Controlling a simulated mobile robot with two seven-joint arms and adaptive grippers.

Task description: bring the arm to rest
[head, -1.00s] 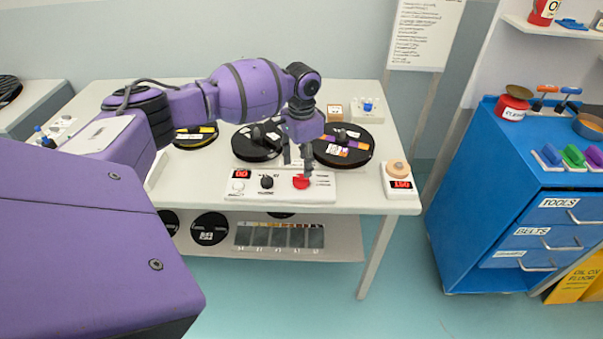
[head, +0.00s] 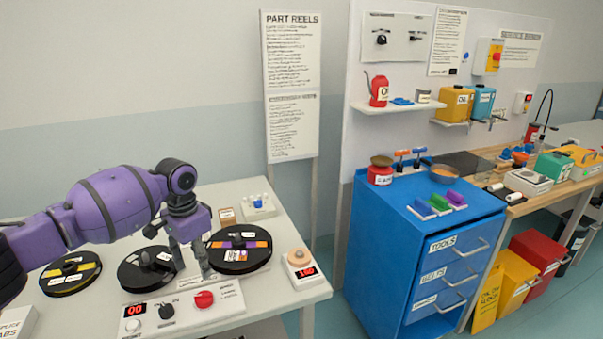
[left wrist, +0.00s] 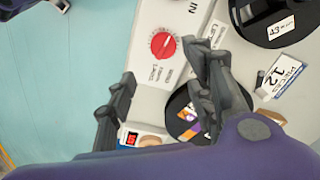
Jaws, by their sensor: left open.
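My left arm (head: 115,205), purple with dark joints, reaches in from the left over the white table. My left gripper (head: 196,264) points down, open and empty, just behind the control panel (head: 155,318) with its red knob (head: 204,299). In the left wrist view the fingers of my left gripper (left wrist: 160,95) stand apart with nothing between them. The red knob (left wrist: 163,45) lies beyond the fingertips there, apart from them. Part of a black reel (left wrist: 178,108) is hidden behind one finger. My right gripper is not in view.
Black reels (head: 240,248) lie on the white table (head: 285,310), close around the gripper. A small display unit (head: 300,268) stands at the table's right edge. A blue drawer cabinet (head: 385,255) stands to the right, beyond a floor gap.

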